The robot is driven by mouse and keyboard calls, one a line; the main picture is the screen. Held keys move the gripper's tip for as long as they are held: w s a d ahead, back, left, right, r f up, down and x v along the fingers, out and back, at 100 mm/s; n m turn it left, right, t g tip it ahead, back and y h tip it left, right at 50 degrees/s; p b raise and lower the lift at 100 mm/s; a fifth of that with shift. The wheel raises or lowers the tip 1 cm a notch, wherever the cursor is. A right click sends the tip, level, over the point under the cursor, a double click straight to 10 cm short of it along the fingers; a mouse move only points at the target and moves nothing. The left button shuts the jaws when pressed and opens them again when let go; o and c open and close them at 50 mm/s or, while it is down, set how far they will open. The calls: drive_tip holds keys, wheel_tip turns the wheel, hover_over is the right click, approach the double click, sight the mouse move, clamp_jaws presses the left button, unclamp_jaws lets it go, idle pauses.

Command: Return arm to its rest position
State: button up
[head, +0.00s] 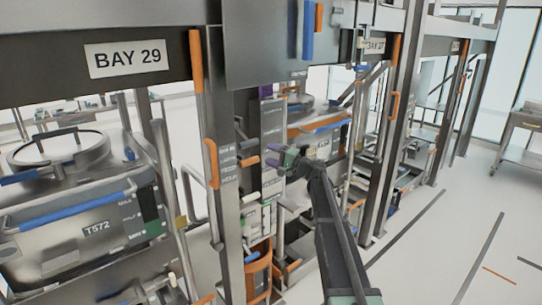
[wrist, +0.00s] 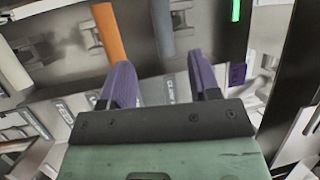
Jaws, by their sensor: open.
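My gripper (head: 283,160) shows near the middle of the head view, at the end of my dark arm, in front of the bay frame. In the wrist view my gripper (wrist: 163,88) has two purple fingers spread apart, with nothing between them. An orange handle (wrist: 108,32) and a grey bar (wrist: 162,28) show beyond the fingers, apart from them as far as I can tell. What lies straight behind the gripper in the head view is partly hidden by my arm.
A bay post with an orange handle (head: 211,163) stands left of my gripper. The BAY 29 sign (head: 128,58) hangs above a steel bin marked T572 (head: 95,228) at the left. A grey panel (head: 268,50) hangs above. The floor (head: 440,235) at the right is clear, with a cart (head: 522,130) beyond.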

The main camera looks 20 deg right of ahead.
drive_tip(key=s+a+f+n+g+h, duration=0.3)
drive_tip(key=s+a+f+g, duration=0.15)
drive_tip(key=s+f, duration=0.5)
drive_tip(key=s+a+f+n+g+h, duration=0.2)
drive_tip(key=s+a+f+g+h, duration=0.25)
drive_tip(key=s, duration=0.75)
drive_tip(key=s+a+f+n+g+h, duration=0.1)
drive_tip(key=s+f+g+h, duration=0.1)
drive_tip(key=s, duration=0.9)
drive_tip(key=s+a+f+n+g+h, duration=0.1)
drive_tip(key=s+f+h, duration=0.3)
drive_tip(key=s, duration=0.7)
drive_tip(key=shift+s+n+g+h, duration=0.35)
drive_tip(key=shift+n+g+h, duration=0.15)
drive_tip(key=shift+g, duration=0.4)
